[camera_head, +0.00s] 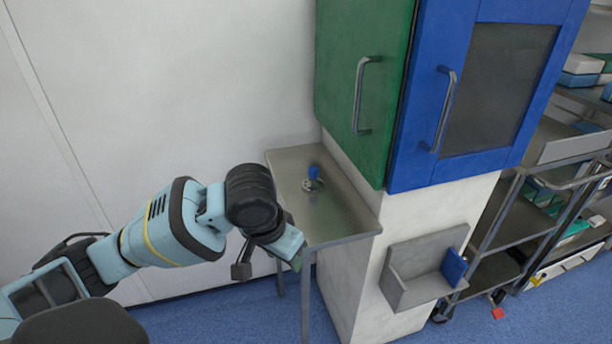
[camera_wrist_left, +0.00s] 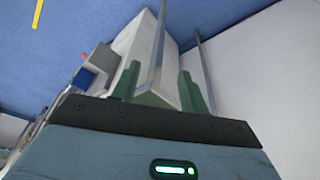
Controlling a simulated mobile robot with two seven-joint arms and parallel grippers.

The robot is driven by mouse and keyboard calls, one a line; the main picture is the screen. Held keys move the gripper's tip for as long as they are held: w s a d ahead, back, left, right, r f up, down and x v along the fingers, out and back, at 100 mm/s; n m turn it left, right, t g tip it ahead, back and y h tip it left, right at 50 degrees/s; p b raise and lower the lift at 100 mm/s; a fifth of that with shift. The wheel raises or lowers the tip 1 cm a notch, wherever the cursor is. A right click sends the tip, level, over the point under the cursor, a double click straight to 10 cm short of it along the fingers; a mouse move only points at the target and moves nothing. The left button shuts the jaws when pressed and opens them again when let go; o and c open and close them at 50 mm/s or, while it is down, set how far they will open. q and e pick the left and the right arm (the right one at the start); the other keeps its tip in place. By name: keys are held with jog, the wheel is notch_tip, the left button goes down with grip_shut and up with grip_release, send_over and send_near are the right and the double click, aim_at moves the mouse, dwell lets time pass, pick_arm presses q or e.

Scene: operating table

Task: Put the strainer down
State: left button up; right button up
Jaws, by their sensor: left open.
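A small grey piece with an upright blue part (camera_head: 313,180) sits on the metal side table (camera_head: 345,220), near its back. It may be the strainer; it is too small to be sure. My left gripper (camera_wrist_left: 158,88) is open, with its two green fingers apart and nothing visible between them. In the head view, my left arm reaches in from the left, and its wrist is by the table's left front edge, apart from the small piece. My right gripper is not in view.
A green cabinet door (camera_head: 362,70) and a blue cabinet door (camera_head: 485,95) overhang the table's right side. A grey wall holder (camera_head: 405,285) with a blue item (camera_head: 454,267) is at right. Metal shelving (camera_head: 500,235) stands beyond. Most of the tabletop is clear.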

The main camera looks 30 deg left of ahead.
pick_arm(q)
jog(key=s+d+f+m+g+h, duration=0.15)
jog(key=s+d+f, duration=0.25)
jog(key=s+f, duration=0.7)
jog(key=s+d+f+g+h, duration=0.15)
jog(key=s+d+f, duration=0.25)
jog(key=s+f, duration=0.65)
jog(key=s+a+g+y, duration=0.1)
jog(key=s+a+y, duration=0.1)
jog(key=s, duration=1.6)
jog(key=w+d+f+t, duration=0.1)
jog(key=w+f+t, duration=0.3)
jog(key=f+t, duration=0.2)
jog(key=shift+w+d+t+h, duration=0.15)
jog(key=shift+d+t+h, duration=0.2)
jog(key=shift+t+h, duration=0.05)
jog(key=shift+f, duration=0.1)
jog(key=shift+c, duration=0.8)
jog(key=shift+w, duration=0.1)
